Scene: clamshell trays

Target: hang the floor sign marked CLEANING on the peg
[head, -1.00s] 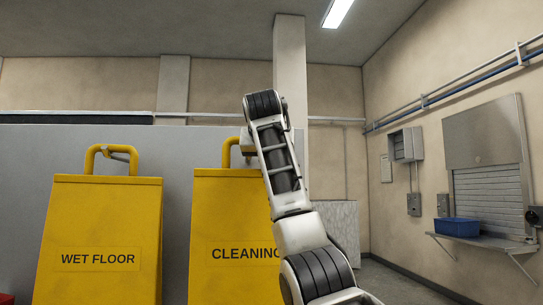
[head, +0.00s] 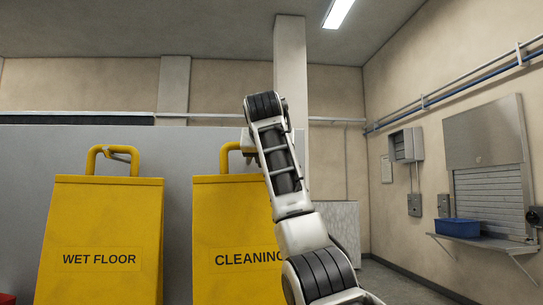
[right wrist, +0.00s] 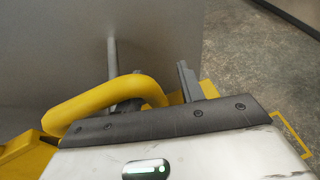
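The yellow CLEANING sign (head: 232,215) is upright in front of the grey panel in the head view, its top handle (head: 226,158) beside my right gripper (head: 250,158). In the right wrist view the handle (right wrist: 105,98) crosses over a grey peg (right wrist: 112,55) that sticks out from the panel, and seems to rest on it. My right gripper (right wrist: 158,92) has its fingers spread, with one side of the handle between them; a gap shows beside the right finger. The near finger is partly hidden by the handle. My left gripper is out of view.
The yellow WET FLOOR sign (head: 100,225) hangs by its handle on another peg at the left. The grey panel (head: 60,150) stands behind both signs. A blue bin (head: 458,230) sits on a wall shelf at the right.

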